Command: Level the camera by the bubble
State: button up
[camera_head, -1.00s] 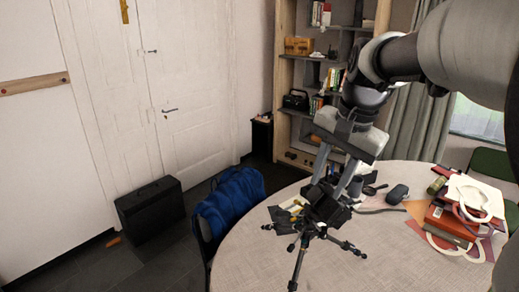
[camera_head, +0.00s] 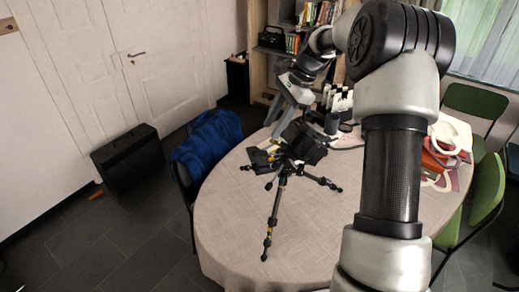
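A black camera (camera_head: 305,143) sits on top of a small black tripod (camera_head: 273,210) that stands on the round table with its legs spread. The camera looks tilted in the picture. A dark flap or panel reaches out from its left side. The bubble is too small to make out. My gripper (camera_head: 279,132) comes down from above and behind, with its two grey fingers at the camera's upper left. The fingertips are partly hidden around the camera, so I cannot tell whether they touch or grip anything.
The round table (camera_head: 235,230) has free room at its front and left. Black and white items (camera_head: 338,97) stand behind the camera. Red and white things (camera_head: 440,150) lie at the right. A chair with blue cloth (camera_head: 208,143) is at the left, green chairs (camera_head: 488,185) at the right.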

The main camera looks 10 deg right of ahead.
aim_at(260, 152)
jog(key=x, duration=1)
jog(key=shift+a+f, duration=0.1)
jog(key=shift+f, duration=0.2)
grip_shut()
